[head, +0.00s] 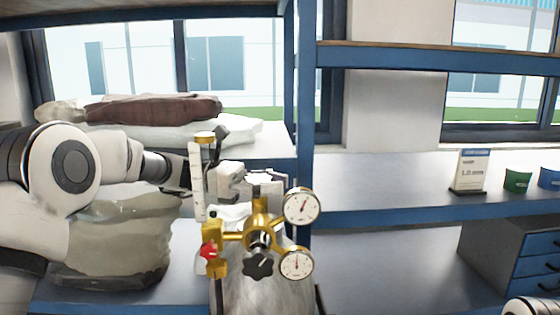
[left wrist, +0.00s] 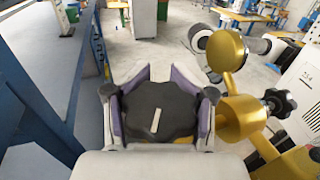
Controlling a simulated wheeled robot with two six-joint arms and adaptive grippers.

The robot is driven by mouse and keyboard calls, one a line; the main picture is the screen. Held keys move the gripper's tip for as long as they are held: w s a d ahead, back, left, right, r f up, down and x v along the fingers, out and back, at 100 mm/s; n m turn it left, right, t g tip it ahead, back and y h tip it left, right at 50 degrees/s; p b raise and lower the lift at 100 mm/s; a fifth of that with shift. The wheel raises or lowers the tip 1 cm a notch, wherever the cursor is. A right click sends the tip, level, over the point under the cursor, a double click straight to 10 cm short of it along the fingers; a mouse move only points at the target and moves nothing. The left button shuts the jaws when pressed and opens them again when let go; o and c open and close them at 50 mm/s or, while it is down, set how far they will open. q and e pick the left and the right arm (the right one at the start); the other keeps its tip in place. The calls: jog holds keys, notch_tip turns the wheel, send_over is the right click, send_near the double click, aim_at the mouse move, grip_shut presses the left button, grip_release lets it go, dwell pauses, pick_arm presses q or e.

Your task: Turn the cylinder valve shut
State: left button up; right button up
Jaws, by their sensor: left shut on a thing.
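The gas cylinder (head: 262,292) stands upright at the bottom middle of the head view, with a brass regulator (head: 258,238) on top. The valve's black lobed handwheel (left wrist: 158,112) with a white mark shows in the left wrist view. My left gripper (head: 250,182) is at the cylinder's top, its fingers on both sides of the handwheel. In the left wrist view my left gripper (left wrist: 160,100) is shut on it, with purple pads against its rim. In the head view the gripper largely hides the handwheel. My right gripper is not in view.
Two round gauges (head: 301,206) and a black regulator knob (head: 258,265) sit close to the gripper. A blue shelf post (head: 305,120) stands just behind. Sacks (head: 120,240) lie at left. A sign (head: 470,171) and cups (head: 517,180) stand on the right shelf.

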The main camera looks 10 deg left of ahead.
pick_arm(q)
jog(key=shift+s+a+r+m+g+p, duration=0.1)
jog(key=shift+r+m+g+p, duration=0.05)
jog(key=shift+m+g+p, duration=0.3)
jog(key=shift+s+r+m+g+p, duration=0.15)
jog(key=shift+m+g+p, duration=0.2)
jog(key=shift+g, duration=0.3)
jog(key=shift+f+m+g+y, duration=0.15)
jog(key=shift+m+g+y, duration=0.2)
jog(key=shift+g, duration=0.45)
jog(key=shift+s+m+g+p, duration=0.15)
jog(key=shift+m+g+p, duration=0.15)
jog(key=shift+m+g, duration=0.1)
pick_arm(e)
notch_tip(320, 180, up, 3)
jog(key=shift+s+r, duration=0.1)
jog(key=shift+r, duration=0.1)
pick_arm(q)
jog(key=shift+a, duration=0.1)
